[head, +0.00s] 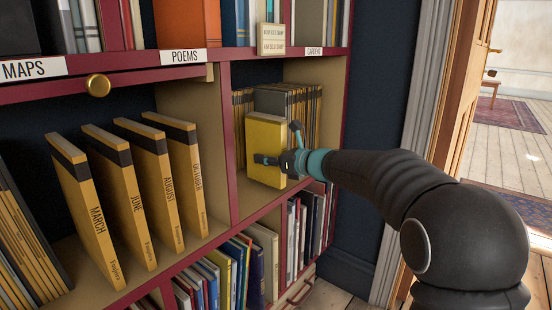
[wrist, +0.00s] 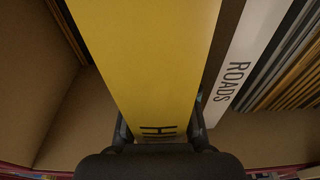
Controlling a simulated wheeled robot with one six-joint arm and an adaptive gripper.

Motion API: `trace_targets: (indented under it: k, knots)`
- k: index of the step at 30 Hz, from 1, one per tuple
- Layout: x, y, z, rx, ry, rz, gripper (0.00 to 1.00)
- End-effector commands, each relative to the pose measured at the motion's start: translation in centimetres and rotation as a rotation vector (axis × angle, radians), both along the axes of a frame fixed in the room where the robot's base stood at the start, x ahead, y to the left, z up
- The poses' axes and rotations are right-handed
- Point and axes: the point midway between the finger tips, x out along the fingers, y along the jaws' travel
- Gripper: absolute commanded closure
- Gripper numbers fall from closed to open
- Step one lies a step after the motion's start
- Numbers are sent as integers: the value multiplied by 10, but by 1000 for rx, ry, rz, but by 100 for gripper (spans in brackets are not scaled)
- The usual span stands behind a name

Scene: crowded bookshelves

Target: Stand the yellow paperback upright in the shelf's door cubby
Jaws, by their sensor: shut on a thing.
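The yellow paperback (head: 263,142) stands upright, or nearly so, inside the right-hand cubby (head: 222,140) of the shelf, near its front. My gripper (head: 283,160) is shut on the paperback at its lower part, reaching in from the right. In the wrist view the yellow paperback (wrist: 150,60) fills the middle, between the two fingers of my gripper (wrist: 160,138). Part of a dark letter shows at its lower end. Whether its bottom edge touches the cubby floor is hard to tell.
Thin tan and grey volumes (head: 305,105) stand behind the paperback. A white strip marked ROADS (wrist: 235,75) is close on its right in the wrist view. Month-titled yellow books (head: 150,190) lean in the left cubby. An open wooden door (head: 462,85) stands at right.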

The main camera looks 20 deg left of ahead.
Motion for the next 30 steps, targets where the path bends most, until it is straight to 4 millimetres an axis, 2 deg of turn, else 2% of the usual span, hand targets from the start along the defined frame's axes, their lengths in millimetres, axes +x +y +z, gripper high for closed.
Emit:
trace_targets:
  k: [9,15,19,30]
  knots:
    - [14,35,3,1,0,1,100]
    - [20,49,1,2,-1,1,100]
    - [20,48,-7,1,-2,0,100]
    - [20,48,-8,2,-2,1,100]
